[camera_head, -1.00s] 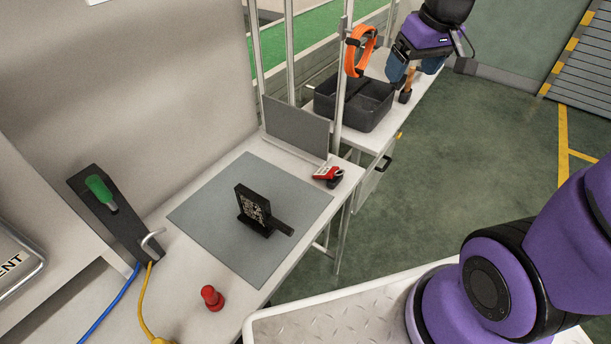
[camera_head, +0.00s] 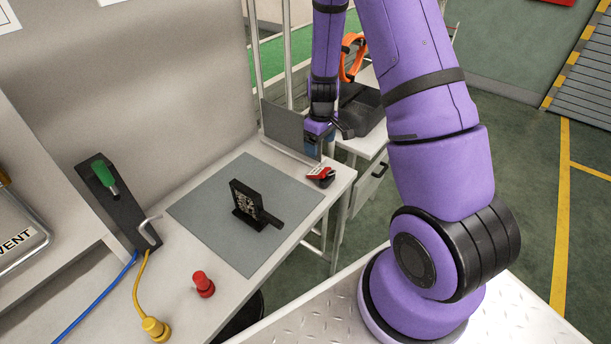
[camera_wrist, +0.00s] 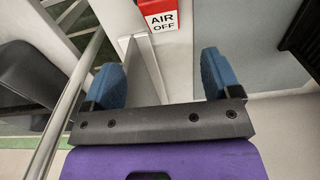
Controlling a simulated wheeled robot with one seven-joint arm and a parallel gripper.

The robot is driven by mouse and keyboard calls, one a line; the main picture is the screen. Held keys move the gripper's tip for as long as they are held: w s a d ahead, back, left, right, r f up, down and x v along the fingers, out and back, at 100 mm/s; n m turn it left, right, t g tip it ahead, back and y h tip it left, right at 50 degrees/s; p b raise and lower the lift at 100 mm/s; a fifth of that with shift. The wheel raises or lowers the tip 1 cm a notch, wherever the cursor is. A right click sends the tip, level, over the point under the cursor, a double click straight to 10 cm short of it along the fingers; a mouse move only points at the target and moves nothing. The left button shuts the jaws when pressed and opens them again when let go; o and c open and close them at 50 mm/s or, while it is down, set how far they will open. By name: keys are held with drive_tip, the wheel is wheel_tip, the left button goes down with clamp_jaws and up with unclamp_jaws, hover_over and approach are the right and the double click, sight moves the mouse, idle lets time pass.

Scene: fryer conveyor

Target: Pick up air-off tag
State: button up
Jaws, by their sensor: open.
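The air-off tag (camera_head: 317,170) is a small red and white tag lying at the far right corner of the white table, beside a small black item. In the wrist view the tag (camera_wrist: 160,18) shows at the top, with "AIR OFF" on its white part; its upper end is cut off by the frame edge. My gripper (camera_wrist: 162,75) is open and empty. Its two blue fingers are spread on either side, with the tag beyond them. In the head view my gripper (camera_head: 319,138) hangs close above the tag, near the grey upright panel.
A grey mat (camera_head: 222,216) with a black QR-code stand (camera_head: 246,201) lies left of the tag. The grey panel (camera_head: 284,131) and metal posts stand right behind it. An orange ring (camera_head: 352,58) hangs near a dark bin (camera_head: 366,112). A red knob (camera_head: 203,284) is in front.

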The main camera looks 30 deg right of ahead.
sight(318, 171)
wheel_tip(318, 171, down, 12)
drive_tip(key=shift+a+r, duration=0.1)
drive_tip(key=shift+a, duration=0.05)
idle(0.7)
drive_tip(key=c, duration=1.1)
